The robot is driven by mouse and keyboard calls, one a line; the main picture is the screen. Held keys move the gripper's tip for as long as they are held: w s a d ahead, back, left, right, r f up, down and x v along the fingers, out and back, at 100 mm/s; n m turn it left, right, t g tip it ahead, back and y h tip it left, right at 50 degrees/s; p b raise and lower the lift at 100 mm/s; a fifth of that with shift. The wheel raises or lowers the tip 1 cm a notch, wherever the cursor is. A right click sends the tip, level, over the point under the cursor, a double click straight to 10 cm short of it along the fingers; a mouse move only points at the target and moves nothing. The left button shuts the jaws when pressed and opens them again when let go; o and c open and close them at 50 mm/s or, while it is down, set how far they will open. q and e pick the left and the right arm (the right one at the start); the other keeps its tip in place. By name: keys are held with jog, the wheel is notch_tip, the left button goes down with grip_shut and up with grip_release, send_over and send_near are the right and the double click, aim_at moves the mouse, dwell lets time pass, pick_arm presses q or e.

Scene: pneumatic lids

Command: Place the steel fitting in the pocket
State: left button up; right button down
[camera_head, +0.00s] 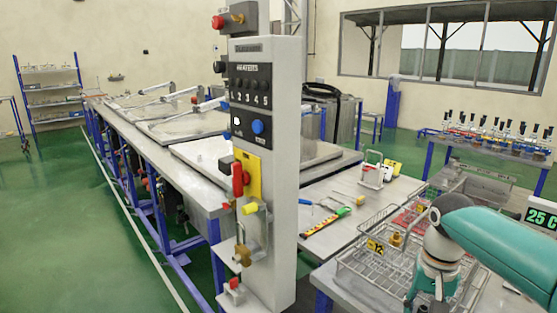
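I cannot pick out the steel fitting or its pocket with certainty. A wire basket (347,268) stands on the bench at the lower right, with a yellow tag marked 12 (375,247) on it. A small brass-coloured fitting (396,240) shows in or just behind the basket. My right arm comes in from the right over the basket and bends down. Its wrist hides part of the basket, and the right gripper (430,305) is only partly visible at the bottom edge, so its fingers cannot be read. My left gripper is not in view.
A grey control column (275,190) with buttons and a red handle (238,180) stands in the middle. Behind it runs a long blue-framed bench (205,185) with metal lids. Hand tools and a yellow-black level (325,222) lie on the side table. A bottle rack (495,130) stands at right.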

jog(key=a+f+n, duration=0.2)
jog(key=a+f, duration=0.2)
jog(key=f, duration=0.6)
jog(key=s+a+f+n, duration=0.1)
jog(key=a+f, duration=0.3)
jog(key=f, duration=0.7)
jog(key=shift+s+a+f+n, duration=0.15)
jog(key=shift+s+a+n, duration=0.05)
jog(key=shift+n, duration=0.6)
